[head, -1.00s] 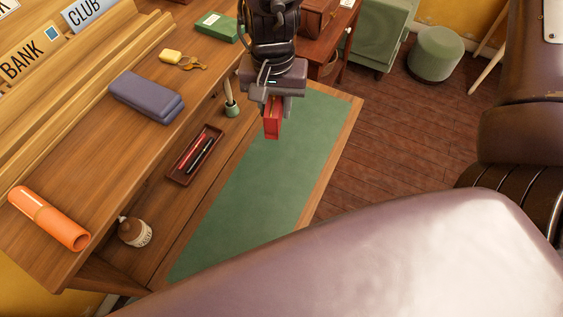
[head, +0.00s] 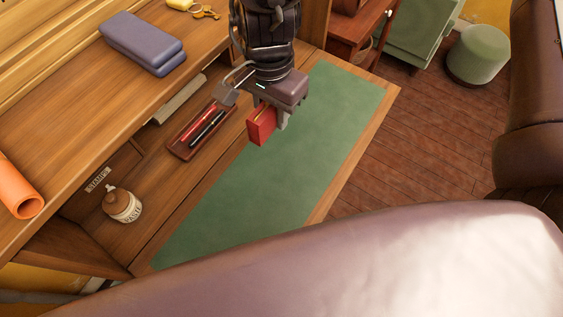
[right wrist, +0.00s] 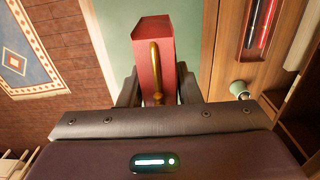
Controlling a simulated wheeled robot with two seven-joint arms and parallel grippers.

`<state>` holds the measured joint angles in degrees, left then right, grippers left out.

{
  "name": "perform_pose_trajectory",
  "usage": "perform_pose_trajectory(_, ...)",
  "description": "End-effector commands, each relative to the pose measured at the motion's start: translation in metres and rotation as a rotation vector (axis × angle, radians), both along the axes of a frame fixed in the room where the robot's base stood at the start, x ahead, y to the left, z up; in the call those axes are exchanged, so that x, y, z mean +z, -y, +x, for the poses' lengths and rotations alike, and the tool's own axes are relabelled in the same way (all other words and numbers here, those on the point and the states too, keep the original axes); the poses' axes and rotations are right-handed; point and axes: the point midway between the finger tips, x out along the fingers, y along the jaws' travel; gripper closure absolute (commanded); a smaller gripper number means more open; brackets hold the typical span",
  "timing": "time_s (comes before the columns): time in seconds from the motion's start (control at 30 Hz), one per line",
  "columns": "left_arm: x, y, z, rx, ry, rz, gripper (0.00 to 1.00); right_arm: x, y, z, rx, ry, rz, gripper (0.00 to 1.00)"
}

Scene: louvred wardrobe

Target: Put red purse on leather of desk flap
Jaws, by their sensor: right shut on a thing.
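The red purse (head: 262,125) is a small boxy thing held in my right gripper (head: 270,118). In the right wrist view the purse (right wrist: 153,58) sits between the two dark fingers, with a curved gold clasp or handle facing the camera. My right gripper is shut on it and holds it over the desk flap. The green leather (head: 290,165) lies on the flap inside a wooden border; the purse is over its left edge in the head view. I cannot tell for sure how high above it. My left gripper is not in view.
A pen tray (head: 203,130) with pens and a paste jar (head: 122,205) stand left of the leather. A blue-grey case (head: 143,43) and an orange roll (head: 18,188) lie on the upper shelf. The lower leather is clear. A green pouffe (head: 477,54) stands on the floor.

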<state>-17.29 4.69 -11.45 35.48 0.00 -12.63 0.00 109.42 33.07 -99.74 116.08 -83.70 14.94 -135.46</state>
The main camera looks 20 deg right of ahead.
Motion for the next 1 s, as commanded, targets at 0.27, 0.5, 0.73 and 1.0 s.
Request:
perform_pose_trajectory(0.27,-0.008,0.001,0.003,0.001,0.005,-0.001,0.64,-0.077,0.001,-0.002,-0.002,-0.01,0.0,0.95)
perform_pose_trajectory(0.5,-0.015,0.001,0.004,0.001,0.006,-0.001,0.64,-0.131,0.001,-0.002,-0.002,-0.006,0.001,0.95)
perform_pose_trajectory(0.73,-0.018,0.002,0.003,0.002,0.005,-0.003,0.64,-0.152,0.001,-0.001,-0.001,-0.004,0.0,0.95)
perform_pose_trajectory(1.0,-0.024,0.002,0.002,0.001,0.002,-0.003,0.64,-0.183,0.001,0.0,-0.001,-0.003,0.0,0.95)
